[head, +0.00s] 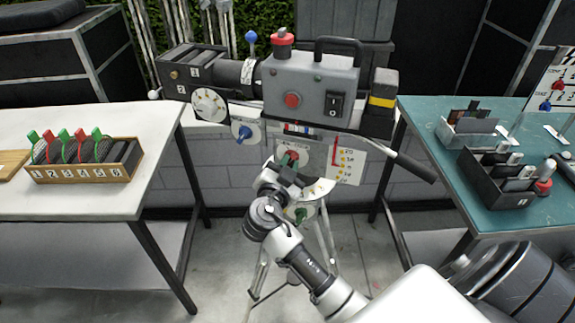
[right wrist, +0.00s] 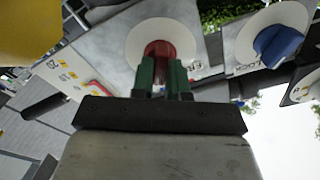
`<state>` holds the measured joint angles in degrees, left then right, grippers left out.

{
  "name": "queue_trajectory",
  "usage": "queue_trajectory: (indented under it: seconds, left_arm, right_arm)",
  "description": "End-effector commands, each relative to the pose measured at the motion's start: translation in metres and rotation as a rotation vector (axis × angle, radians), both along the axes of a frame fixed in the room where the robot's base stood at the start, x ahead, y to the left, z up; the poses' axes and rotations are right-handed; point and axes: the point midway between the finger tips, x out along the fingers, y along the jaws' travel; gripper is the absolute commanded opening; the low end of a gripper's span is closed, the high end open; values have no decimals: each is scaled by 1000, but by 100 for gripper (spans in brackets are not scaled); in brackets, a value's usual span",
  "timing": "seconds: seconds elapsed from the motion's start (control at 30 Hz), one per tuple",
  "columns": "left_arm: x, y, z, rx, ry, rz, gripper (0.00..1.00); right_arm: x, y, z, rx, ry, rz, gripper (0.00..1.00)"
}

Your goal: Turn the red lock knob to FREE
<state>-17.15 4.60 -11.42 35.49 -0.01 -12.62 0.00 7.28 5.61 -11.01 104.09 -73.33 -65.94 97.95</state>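The red lock knob (right wrist: 158,50) sits on a round white dial (right wrist: 133,40) in the right wrist view. My right gripper (right wrist: 162,75) has its two green fingers on either side of the knob, with only a narrow gap between them, and appears closed on it. Lettering beginning "FR" shows on the dial's right edge, partly hidden by the fingers. My left gripper is not in view.
A blue knob (head: 243,132) on its own dial is up and left of my gripper. A green knob (head: 300,213) is just below. A black pan handle (head: 405,165) sticks out right. A white table (head: 80,190) stands left and a teal table (head: 425,135) right.

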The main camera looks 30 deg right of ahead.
Motion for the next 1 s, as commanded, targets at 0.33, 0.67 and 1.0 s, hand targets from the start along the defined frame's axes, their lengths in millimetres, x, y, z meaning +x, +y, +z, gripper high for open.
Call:
queue_trajectory:
  seconds: [0.33, 0.67, 1.0]
  left_arm:
    - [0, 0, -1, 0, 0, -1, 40]
    - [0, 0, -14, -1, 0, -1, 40]
    - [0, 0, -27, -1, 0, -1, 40]
  right_arm:
    - [0, 0, -1, -6, 9, -1, 0]
    - [0, 0, -3, -98, 124, -2, 0]
    - [0, 1, -2, -289, 366, -1, 0]
